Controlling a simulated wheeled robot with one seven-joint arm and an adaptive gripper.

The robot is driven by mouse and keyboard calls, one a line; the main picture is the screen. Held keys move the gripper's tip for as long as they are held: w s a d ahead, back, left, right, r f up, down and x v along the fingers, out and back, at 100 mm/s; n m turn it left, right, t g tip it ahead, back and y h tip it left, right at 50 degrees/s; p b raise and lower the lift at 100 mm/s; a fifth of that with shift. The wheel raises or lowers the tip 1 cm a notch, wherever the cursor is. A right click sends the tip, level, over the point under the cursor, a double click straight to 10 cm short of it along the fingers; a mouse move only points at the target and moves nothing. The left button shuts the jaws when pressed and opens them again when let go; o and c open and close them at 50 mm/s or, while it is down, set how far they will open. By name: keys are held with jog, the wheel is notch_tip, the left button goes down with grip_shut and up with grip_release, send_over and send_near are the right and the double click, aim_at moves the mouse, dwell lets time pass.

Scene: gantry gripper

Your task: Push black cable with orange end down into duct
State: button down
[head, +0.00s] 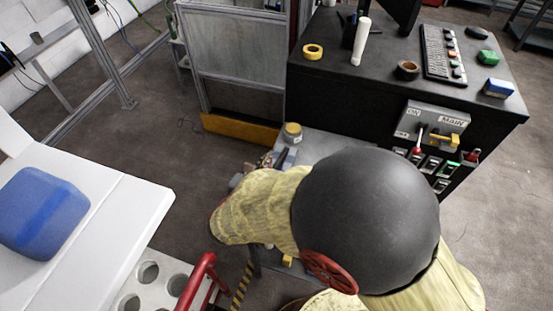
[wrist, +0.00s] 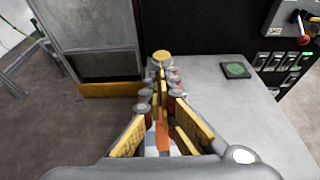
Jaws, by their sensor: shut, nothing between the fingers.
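My gripper (wrist: 162,78) is shut and empty in the wrist view, its yellow-padded fingers meeting toward the tips. It points over the left edge of a grey bench top (wrist: 225,108). A yellow round-topped thing (wrist: 162,56) lies just beyond the fingertips; it also shows in the head view (head: 292,130). An orange strip (wrist: 162,136) shows between the finger bases; I cannot tell whether it is the cable's orange end or a gripper part. I cannot make out the black cable or the duct. In the head view my arm hides most of the gripper and bench.
A green-topped pad (wrist: 235,70) lies on the bench, right of the fingers. A black cabinet (head: 340,95) with switches stands behind. A framed panel with a yellow kickboard (head: 238,129) is at back left. A white table (head: 110,215) bears a blue container (head: 42,212). Open floor lies between.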

jog(key=shift+s+a+f+b, duration=0.25)
jog(key=shift+s+f+b, duration=0.55)
jog(key=shift+f+b, duration=1.2)
jog(key=shift+s+a+f+b, duration=0.3)
jog(key=shift+s+f+b, duration=0.7)
jog(key=shift+f, duration=1.75)
jog(key=shift+s+a+f+b, duration=0.25)
jog(key=shift+s+f+b, duration=0.35)
jog(key=shift+f+b, duration=1.45)
jog(key=shift+s+a+r+p, duration=0.25)
jog(key=shift+s+r+p, duration=0.4)
jog(key=shift+p, duration=0.65)
jog(key=p+v, duration=0.3)
jog(key=v, duration=0.4)
